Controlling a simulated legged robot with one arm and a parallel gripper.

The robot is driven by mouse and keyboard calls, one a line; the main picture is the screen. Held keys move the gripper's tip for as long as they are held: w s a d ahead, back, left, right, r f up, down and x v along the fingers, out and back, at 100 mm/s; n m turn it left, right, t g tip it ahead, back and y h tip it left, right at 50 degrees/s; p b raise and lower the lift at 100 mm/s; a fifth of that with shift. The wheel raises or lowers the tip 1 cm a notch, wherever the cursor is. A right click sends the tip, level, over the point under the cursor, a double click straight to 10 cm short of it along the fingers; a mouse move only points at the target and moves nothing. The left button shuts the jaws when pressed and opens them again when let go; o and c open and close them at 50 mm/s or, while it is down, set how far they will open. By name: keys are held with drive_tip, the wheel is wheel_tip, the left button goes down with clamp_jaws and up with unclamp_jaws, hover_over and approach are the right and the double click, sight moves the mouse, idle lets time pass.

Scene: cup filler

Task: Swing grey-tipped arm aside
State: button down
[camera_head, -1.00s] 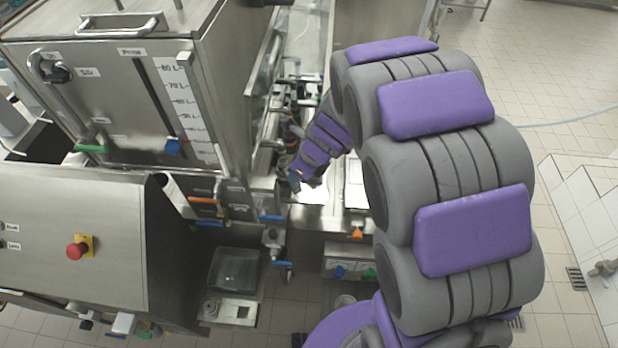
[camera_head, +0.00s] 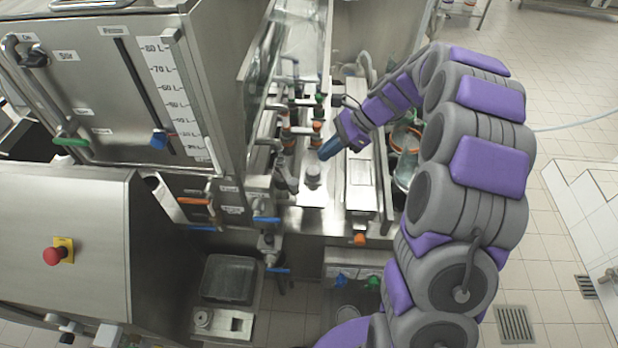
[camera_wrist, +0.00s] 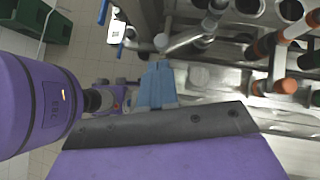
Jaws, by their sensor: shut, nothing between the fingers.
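My gripper (camera_head: 328,150) has blue fingers and is shut and empty, pointing down-left over the metal filler deck. A short grey cylinder (camera_head: 313,173) stands just below the fingertips in the head view. I cannot tell whether it is the tip of the grey-tipped arm. In the wrist view my blue fingers (camera_wrist: 155,84) point up the picture, with a bent metal tube (camera_wrist: 185,41) just beyond and right of their tips. A grey section (camera_wrist: 209,27) lies at that tube's right. Contact between fingers and tube cannot be made out.
Orange-tipped parts (camera_wrist: 284,87) stand to the right in the wrist view. A steel tank (camera_head: 120,90) with a litre scale is on the left. A red emergency button (camera_head: 54,254) sits on the cabinet below it. Cups or jars (camera_head: 404,138) are right of the deck.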

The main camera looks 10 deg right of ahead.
drive_tip(key=w+d+f, duration=0.1)
drive_tip(key=d+f, duration=0.1)
drive_tip(key=d, duration=0.5)
drive_tip(key=b, duration=0.1)
approach(289, 177)
drive_tip(key=s+f, duration=0.3)
drive_tip(key=s, duration=0.1)
drive_tip(key=shift+w+a+g+y, duration=0.1)
drive_tip(key=shift+a+g+y, duration=0.25)
drive_tip(key=shift+a, duration=0.25)
drive_tip(key=shift+a, duration=0.1)
drive_tip(key=shift+s+a+m+t+p, duration=0.5)
drive_tip(key=shift+s+m+t+p, duration=0.05)
drive_tip(key=shift+m+t, duration=0.25)
